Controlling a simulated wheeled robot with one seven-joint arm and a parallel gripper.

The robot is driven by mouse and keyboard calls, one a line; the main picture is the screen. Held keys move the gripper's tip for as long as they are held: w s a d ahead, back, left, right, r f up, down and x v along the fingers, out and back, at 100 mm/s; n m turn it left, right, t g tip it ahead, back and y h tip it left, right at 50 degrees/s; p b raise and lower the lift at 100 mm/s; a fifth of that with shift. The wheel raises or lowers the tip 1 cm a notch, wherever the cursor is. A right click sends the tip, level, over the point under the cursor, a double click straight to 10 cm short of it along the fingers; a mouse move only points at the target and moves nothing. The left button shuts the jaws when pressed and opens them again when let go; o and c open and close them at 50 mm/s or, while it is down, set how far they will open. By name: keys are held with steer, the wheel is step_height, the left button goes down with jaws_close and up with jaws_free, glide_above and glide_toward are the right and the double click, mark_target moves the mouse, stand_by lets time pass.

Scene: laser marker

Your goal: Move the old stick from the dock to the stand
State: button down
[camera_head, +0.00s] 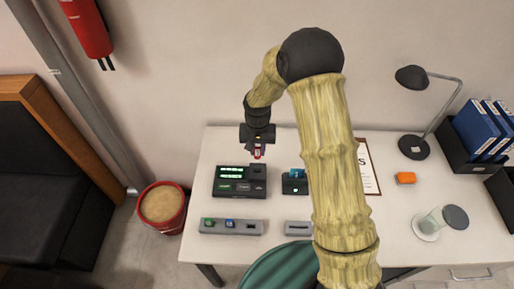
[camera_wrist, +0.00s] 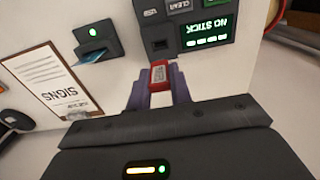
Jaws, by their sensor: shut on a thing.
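My gripper (camera_head: 257,154) is shut on a small red stick (camera_wrist: 159,74), with a purple finger on each side of it. The stick is held above the back right part of the black control box (camera_head: 240,188), which I take as the dock. In the wrist view, the box's screen (camera_wrist: 206,34) reads "NO STICK", and its dark USB socket (camera_wrist: 159,45) looks empty. The stick appears clear of the socket. A low grey bar (camera_head: 232,228), which looks like the stand, lies in front of the box. It holds a green piece and a blue piece at left, with a dark slot at right.
A small black unit with a blue card (camera_head: 297,174) stands right of the box. A grey block (camera_head: 298,228) is partly behind my arm.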

steer(key=s+a+b, duration=0.1)
steer(key=s, duration=0.9)
steer(key=shift+b, duration=0.3)
steer(key=s+a+b, duration=0.1)
steer(key=s, duration=0.9)
steer(key=shift+b, duration=0.4)
stand_by(0.4)
steer(key=shift+s, duration=0.1)
steer(key=shift+f+b, duration=3.4)
steer(key=shift+f, duration=1.15)
steer(key=shift+a, duration=0.1)
